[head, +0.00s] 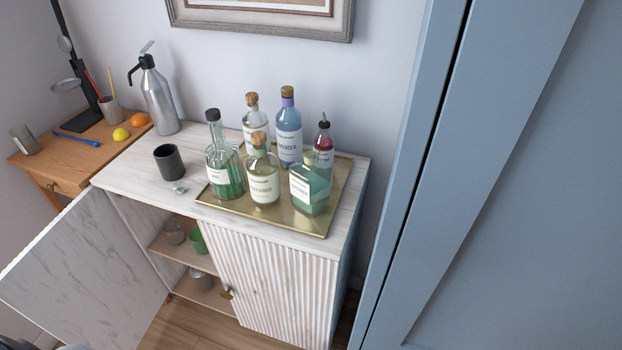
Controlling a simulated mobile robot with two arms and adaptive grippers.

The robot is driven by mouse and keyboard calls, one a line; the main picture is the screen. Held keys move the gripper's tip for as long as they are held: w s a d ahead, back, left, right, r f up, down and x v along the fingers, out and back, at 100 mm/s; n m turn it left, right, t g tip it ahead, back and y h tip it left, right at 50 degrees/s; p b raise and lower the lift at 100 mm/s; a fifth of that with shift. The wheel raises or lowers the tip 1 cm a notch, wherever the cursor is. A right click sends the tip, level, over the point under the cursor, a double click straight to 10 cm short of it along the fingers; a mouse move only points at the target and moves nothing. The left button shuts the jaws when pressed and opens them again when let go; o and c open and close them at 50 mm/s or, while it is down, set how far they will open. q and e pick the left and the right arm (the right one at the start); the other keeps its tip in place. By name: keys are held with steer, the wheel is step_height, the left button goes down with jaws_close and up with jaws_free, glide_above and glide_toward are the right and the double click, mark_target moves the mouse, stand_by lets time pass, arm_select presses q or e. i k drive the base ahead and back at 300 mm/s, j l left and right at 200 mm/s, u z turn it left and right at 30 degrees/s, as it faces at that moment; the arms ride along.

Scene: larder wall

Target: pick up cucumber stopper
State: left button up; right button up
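A small clear, glassy piece (179,188) that looks like a stopper lies on the pale cabinet top (130,175), just in front of a dark cup (169,161). A squarish green bottle (310,187) stands at the front right of a brass tray (325,228). I see no stopper on it, and its label is too small to read surely. Neither gripper can be made out; only a dark grey sliver, perhaps part of me, shows at the bottom left corner.
Several stoppered bottles crowd the tray, including a tall mint bottle (224,165). A metal siphon (158,95) stands at the back left. The left cabinet door (85,270) is swung open, showing cups on shelves. A blue panel (500,190) fills the right.

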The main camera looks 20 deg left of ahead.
mark_target(179, 187)
steer(key=u, duration=1.4)
steer(key=i+j, duration=0.2)
steer(key=i+l+z, duration=0.05)
